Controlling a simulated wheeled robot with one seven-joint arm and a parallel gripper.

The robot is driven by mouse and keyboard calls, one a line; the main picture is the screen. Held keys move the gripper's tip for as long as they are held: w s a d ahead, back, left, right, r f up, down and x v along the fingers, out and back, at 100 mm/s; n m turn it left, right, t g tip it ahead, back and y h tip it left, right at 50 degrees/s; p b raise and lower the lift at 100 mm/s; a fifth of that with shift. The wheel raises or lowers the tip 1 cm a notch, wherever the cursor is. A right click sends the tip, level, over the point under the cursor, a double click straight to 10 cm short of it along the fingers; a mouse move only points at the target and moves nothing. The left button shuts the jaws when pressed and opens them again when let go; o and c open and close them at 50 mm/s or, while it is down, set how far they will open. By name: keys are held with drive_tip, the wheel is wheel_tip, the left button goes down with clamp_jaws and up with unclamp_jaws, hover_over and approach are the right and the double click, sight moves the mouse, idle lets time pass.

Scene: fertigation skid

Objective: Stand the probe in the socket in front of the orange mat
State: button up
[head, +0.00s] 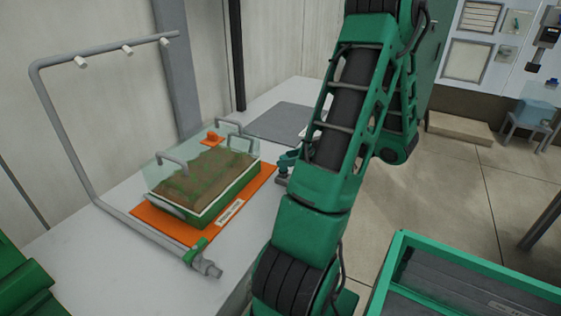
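The orange mat (172,222) lies on the pale bench, under a green tray of soil (180,212) with a clear cover. I cannot make out the probe or the socket; my arm hides part of the bench to the right of the mat. A small teal and grey part (286,161) shows at the left edge of my arm, just right of the mat. It may be part of my gripper, but I cannot be sure. No fingertips show clearly, and I cannot see whether anything is held.
A grey pipe frame (52,130) with several nozzles stands around the tray's left side. A small orange piece (212,138) is at the tray's far side. A dark grey pad (283,122) lies farther back on the bench. A green-rimmed bin (470,257) is at lower right.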

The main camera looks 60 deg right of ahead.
drive_tip(key=a+v, duration=0.1)
drive_tip(key=v, duration=0.8)
drive_tip(key=w+a+f+m+g+y, duration=0.1)
drive_tip(key=w+a+g, duration=0.3)
drive_tip(key=a, duration=0.3)
drive_tip(key=w+a+f+g+y, duration=0.1)
drive_tip(key=w+a+g+y, duration=0.1)
drive_tip(key=w+a+g, duration=0.3)
drive_tip(key=s+a+r+m+g+h, duration=0.3)
drive_tip(key=s+a+m, duration=0.3)
drive_tip(key=a, duration=0.8)
drive_tip(key=shift+s+r+h, duration=0.4)
drive_tip(key=shift+s+r, duration=0.3)
drive_tip(key=shift+s, duration=0.45)
